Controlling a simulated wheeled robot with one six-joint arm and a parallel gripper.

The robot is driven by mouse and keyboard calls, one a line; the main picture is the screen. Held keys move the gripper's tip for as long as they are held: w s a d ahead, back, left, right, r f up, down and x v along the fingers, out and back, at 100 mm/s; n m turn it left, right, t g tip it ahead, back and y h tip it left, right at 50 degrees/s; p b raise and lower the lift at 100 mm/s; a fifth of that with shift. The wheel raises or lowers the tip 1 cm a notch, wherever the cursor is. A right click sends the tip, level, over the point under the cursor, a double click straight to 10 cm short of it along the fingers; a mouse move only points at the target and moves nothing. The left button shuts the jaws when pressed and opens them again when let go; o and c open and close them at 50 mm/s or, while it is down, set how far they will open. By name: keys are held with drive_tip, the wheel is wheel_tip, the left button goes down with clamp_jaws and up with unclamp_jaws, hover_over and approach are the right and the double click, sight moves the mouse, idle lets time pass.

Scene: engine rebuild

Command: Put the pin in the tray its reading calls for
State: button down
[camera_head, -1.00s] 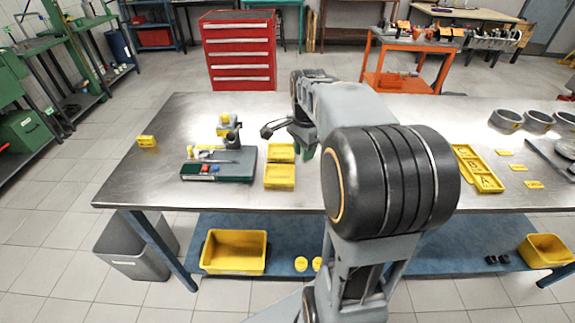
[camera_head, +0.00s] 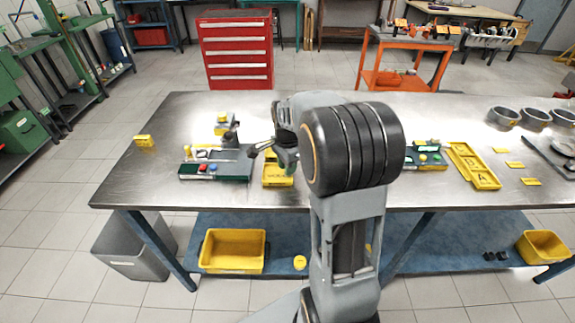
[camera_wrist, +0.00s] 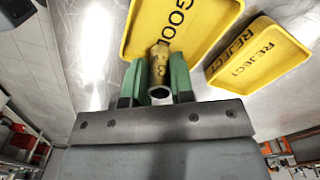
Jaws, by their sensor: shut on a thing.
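In the wrist view, my gripper (camera_wrist: 158,78) has green fingers shut on the pin (camera_wrist: 160,64), a short brass-coloured hollow cylinder with dark marks that I cannot read surely. The pin shows in front of the yellow tray marked GOOD (camera_wrist: 205,22), overlapping its near edge; its height above it cannot be told. The yellow tray marked REJECT (camera_wrist: 262,58) lies to the right, apart from the pin. In the head view, my gripper (camera_head: 283,156) is over the yellow trays (camera_head: 277,182) and partly hides them; the pin cannot be made out there.
A small yellow block (camera_head: 144,141) lies farther left. The bench's left front is clear.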

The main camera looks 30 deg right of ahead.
drive_tip(key=shift+f, duration=0.15)
drive_tip(key=c, duration=1)
unclamp_jaws()
wheel_tip(320, 180, up, 11)
drive_tip(key=shift+r+p, duration=0.15)
drive_tip(key=shift+p, duration=0.2)
drive_tip(key=s+a+f+n+t, duration=0.1)
drive_tip(key=s+a+n, duration=0.3)
drive_tip(key=s+n, duration=0.1)
drive_tip(key=s+a+f+n+t, duration=0.1)
drive_tip(key=s+a+f+n, duration=0.1)
drive_tip(key=s+a+n, duration=0.2)
drive_tip(key=s+a+f+n+t, duration=0.1)
drive_tip(key=s+a+n, duration=0.3)
drive_tip(key=n, duration=0.4)
drive_tip(key=shift+s+f, duration=0.75)
drive_tip(key=shift+s, duration=0.15)
